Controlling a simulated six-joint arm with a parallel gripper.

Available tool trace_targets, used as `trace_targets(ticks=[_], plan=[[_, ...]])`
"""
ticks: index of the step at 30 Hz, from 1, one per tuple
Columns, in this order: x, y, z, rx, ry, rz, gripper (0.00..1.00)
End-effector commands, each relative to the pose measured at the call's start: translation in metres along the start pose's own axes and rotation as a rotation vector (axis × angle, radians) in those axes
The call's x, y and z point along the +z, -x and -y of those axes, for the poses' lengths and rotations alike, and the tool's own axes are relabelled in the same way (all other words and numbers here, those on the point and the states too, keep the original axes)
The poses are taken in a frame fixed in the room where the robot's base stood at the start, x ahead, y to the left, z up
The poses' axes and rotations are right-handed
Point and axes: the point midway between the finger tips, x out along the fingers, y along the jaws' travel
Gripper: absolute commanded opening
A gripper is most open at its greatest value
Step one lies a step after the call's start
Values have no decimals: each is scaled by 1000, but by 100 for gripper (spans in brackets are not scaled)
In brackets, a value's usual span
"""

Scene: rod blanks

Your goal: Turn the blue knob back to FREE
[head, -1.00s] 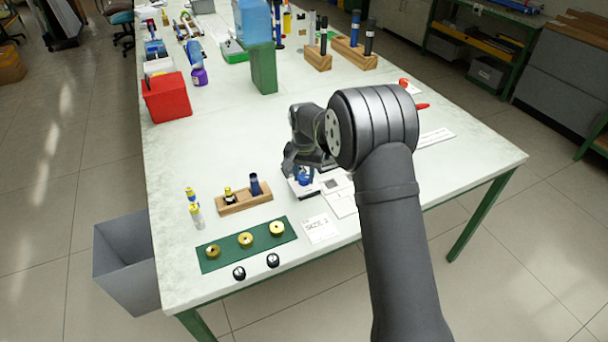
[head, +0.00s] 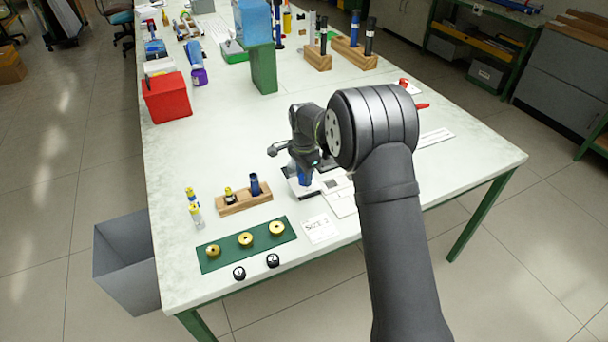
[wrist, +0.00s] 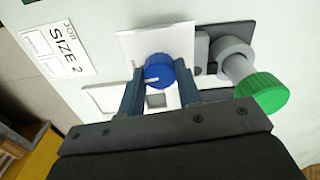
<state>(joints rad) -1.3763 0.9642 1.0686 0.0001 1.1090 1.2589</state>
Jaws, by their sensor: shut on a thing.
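In the head view my gripper (head: 307,167) points down at the white unit. I cannot read a FREE marking in either view.
A grey cylinder with a green end (wrist: 265,93) is close right of the fingers. A SIZE 2 card (head: 320,229), a green strip with brass rings (head: 211,264) and a wooden block (head: 233,208) lie left of the unit.

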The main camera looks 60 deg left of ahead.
Motion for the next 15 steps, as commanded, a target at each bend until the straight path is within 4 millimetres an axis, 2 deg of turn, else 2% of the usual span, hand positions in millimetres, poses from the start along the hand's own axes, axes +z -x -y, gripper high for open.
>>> trace_targets(ticks=[15], plan=[[0,1,0,-2,-50,-1,8]])
